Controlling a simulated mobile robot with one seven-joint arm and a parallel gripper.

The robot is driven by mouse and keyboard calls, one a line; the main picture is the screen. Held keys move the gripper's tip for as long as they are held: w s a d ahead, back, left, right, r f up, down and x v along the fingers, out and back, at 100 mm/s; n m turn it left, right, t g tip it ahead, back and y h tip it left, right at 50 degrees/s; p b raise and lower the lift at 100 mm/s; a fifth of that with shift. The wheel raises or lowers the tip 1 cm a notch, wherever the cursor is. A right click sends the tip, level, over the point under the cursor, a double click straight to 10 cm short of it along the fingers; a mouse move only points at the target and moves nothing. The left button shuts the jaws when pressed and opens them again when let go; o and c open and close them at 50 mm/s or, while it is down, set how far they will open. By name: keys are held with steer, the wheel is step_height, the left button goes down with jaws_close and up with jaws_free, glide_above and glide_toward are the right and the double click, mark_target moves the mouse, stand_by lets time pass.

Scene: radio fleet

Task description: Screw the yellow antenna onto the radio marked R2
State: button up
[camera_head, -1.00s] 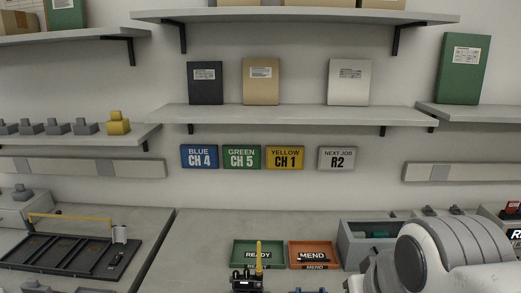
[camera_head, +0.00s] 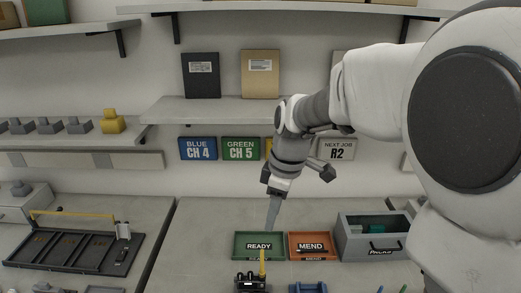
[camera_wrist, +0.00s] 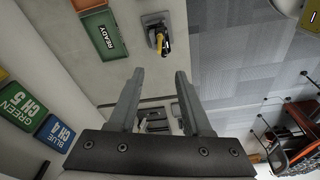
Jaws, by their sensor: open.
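A yellow antenna (camera_head: 262,263) stands upright at the right side of a dark radio (camera_head: 251,281) at the bottom of the head view. I cannot tell whether it is screwed in, and I read no R2 on this radio. In the wrist view, the radio (camera_wrist: 153,32) and yellow antenna (camera_wrist: 166,45) lie beyond the fingertips. My gripper (camera_head: 272,218) points down above the bench, behind the radio in the head view. It shows open and empty in the wrist view (camera_wrist: 160,74). A wall sign (camera_head: 337,149) reads NEXT JOB R2. The yellow sign is mostly hidden by my arm.
A green READY tray (camera_head: 242,246) and an orange MEND tray (camera_head: 328,243) lie behind the radio. A grey bin (camera_head: 358,247) stands right of them. A black rack (camera_head: 50,263) with a yellow bar is at left. My arm hides the right side.

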mark_target(261, 271)
steer(key=a+f, duration=0.1)
steer(key=f, duration=0.4)
steer(key=a+f, duration=0.1)
steer(key=f, duration=0.5)
steer(key=w+a+f, duration=0.1)
steer(key=f, duration=0.5)
steer(key=shift+w+f+p, duration=0.1)
steer(key=shift+f+p, duration=0.1)
steer(key=shift+p, duration=0.15)
steer(key=shift+d, duration=0.1)
steer(key=shift+c, duration=0.3)
jaws_close()
